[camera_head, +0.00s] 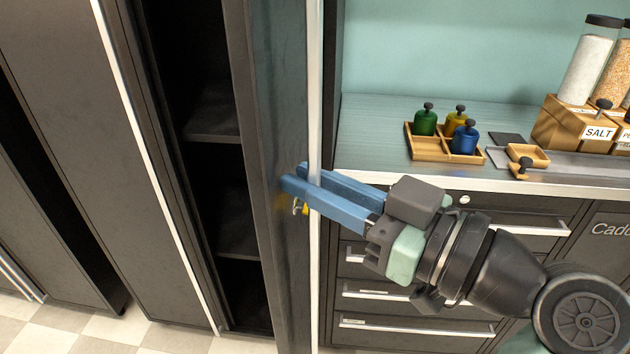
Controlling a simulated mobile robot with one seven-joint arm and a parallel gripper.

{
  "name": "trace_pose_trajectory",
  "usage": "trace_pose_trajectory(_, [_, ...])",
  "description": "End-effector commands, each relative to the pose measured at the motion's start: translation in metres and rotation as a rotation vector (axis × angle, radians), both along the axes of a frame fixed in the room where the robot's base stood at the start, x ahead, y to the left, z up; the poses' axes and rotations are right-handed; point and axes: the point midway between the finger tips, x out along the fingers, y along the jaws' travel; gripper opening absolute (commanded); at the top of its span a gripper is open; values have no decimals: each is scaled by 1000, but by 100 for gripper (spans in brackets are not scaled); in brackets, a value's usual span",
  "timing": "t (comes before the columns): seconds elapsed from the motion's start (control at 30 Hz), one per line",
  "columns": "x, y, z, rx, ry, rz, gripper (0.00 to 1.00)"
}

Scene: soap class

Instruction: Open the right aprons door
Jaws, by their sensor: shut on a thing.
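The right door (285,90) is a dark tall panel, seen nearly edge-on. It stands swung out from a dark cabinet, with a pale metal strip (314,80) along its free edge. The cabinet's inside (215,170) shows to the left of it, with dark shelves. My gripper (292,177) comes in from the right, and its two blue fingers are shut on the door's edge strip about halfway up the picture. A small yellow and metal piece (300,207) hangs just below the fingertips, partly hidden. No label saying aprons is readable.
To the right, a counter (375,130) holds a wooden tray (425,148) with green, yellow and blue pots, and a salt jar (585,70). Drawers (415,328) stand below, close behind my arm. Another dark door (80,110) is at left. Checkered floor (110,335) shows at lower left.

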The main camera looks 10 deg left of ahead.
Motion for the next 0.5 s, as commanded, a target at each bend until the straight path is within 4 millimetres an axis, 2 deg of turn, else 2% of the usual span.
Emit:
trace_pose_trajectory(0.13, [0,1,-1,-3,3,3,0])
trace_pose_trajectory(0.17, [0,1,-1,-3,3,3,23])
trace_pose_trajectory(0.2, [0,0,-1,-3,3,2,29])
trace_pose_trajectory(0.5, [-1,-2,0,-1,1,0,29])
